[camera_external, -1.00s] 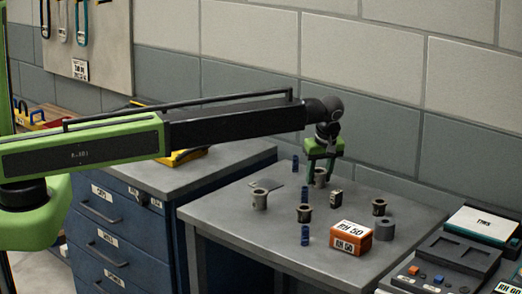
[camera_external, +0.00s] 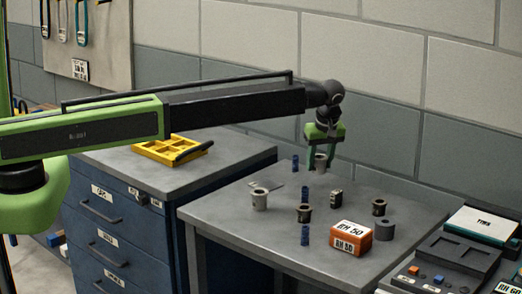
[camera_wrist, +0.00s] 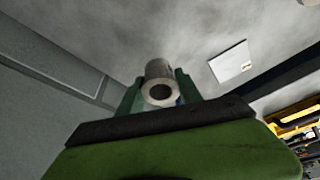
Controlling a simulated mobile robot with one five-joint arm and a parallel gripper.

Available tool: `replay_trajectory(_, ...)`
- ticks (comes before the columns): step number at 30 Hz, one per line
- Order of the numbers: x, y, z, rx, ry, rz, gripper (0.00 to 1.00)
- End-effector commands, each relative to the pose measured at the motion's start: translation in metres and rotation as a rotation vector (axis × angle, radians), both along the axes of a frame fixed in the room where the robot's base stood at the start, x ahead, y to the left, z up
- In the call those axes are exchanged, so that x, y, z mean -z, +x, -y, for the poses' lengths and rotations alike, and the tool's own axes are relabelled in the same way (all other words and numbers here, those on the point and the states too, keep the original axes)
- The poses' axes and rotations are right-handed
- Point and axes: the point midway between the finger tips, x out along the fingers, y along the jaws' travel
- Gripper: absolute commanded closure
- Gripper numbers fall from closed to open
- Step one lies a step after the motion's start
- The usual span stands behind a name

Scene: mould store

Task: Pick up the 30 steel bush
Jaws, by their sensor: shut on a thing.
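My gripper (camera_external: 322,162) is shut on a grey steel bush (camera_external: 320,161) and holds it upright above the back of the grey table (camera_external: 225,215). In the wrist view the bush (camera_wrist: 159,72) sits between the green fingers, its round bore facing the camera. No size mark is readable on it. A similar grey flanged bush (camera_external: 260,200) stands at the table's left. Darker flanged bushes stand at the front middle (camera_external: 304,214) and on the right (camera_external: 379,208).
An orange box (camera_external: 352,239) marked RH 50 and a dark grey ring (camera_external: 385,230) are at the right. Several blue cylinders (camera_external: 305,236) and a small black block (camera_external: 336,199) stand among the bushes. A yellow tray (camera_external: 165,149) lies on the blue cabinet.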

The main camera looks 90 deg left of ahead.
Motion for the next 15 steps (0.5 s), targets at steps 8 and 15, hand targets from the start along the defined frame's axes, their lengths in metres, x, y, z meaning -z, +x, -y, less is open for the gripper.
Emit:
replay_trajectory(8, -0.044, -0.01, 0.068, 0.005, -0.001, 0.001, 1.0)
replay_trajectory(15, -0.062, -0.014, 0.103, 0.002, -0.001, 0.0, 1.0)
